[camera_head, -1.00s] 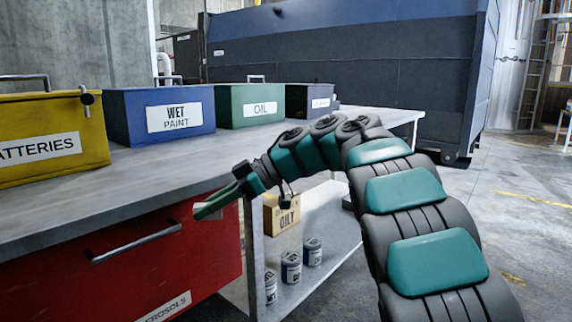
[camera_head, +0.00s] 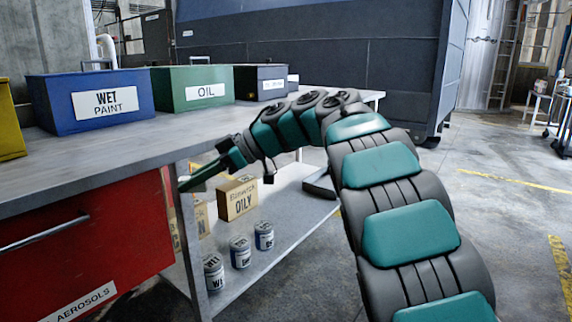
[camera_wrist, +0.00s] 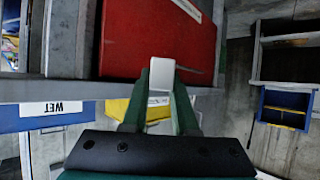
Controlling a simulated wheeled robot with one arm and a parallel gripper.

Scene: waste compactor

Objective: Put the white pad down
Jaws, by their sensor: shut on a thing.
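My gripper (camera_wrist: 162,98) shows two green fingers in the wrist view. They are shut on a small white pad (camera_wrist: 161,74), which is held between the fingertips. In the head view my gripper (camera_head: 197,179) is beside the workbench's front corner, just below the level of its top. The pad is hard to make out there. In the wrist view the pad appears in front of the red drawer unit (camera_wrist: 165,35); I cannot tell the gap between them.
The grey workbench (camera_head: 150,150) bears a blue WET PAINT bin (camera_head: 60,112), a green OIL bin (camera_head: 180,98) and a dark bin (camera_head: 247,88). The lower shelf (camera_head: 285,210) holds an OILY box (camera_head: 238,200) and cans (camera_head: 240,252). Open floor (camera_head: 500,215) lies to the right.

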